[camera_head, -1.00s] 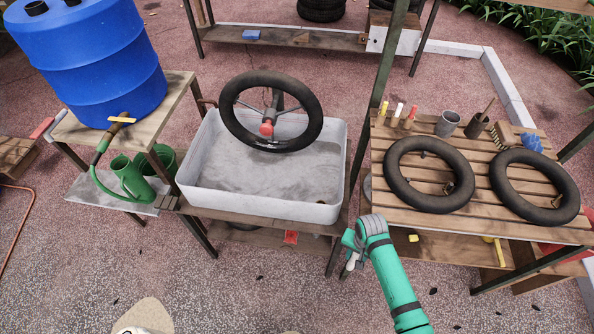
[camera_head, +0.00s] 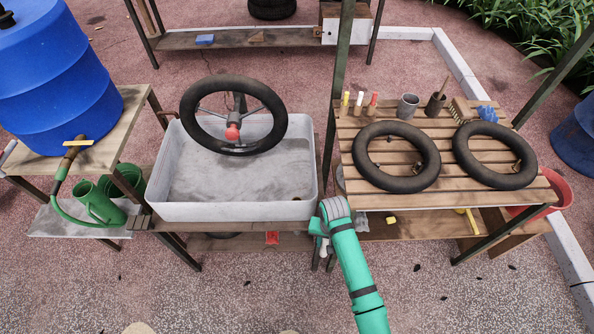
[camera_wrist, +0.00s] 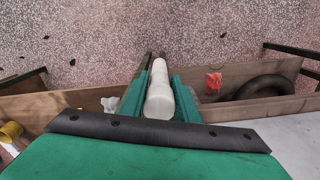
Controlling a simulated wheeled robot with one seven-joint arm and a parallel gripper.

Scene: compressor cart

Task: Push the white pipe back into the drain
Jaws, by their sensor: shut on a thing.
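The white pipe (camera_wrist: 159,98) lies between the green fingers of my gripper (camera_wrist: 161,84) in the wrist view, and the gripper is shut on it. In the head view, my gripper (camera_head: 320,238) is just outside the front right corner of the white tub (camera_head: 235,212). A short piece of the white pipe (camera_head: 323,251) shows below it. A small dark spot (camera_head: 296,198) on the tub floor near that corner may be the drain; I cannot tell for sure. The pipe's far end and any drain fitting under the tub are not clearly visible.
A tyred wheel (camera_head: 278,110) stands in the tub. The slatted bench (camera_head: 350,180) on the right holds two tyres. A table leg (camera_head: 330,140) stands close to my gripper. Floor in front is clear.

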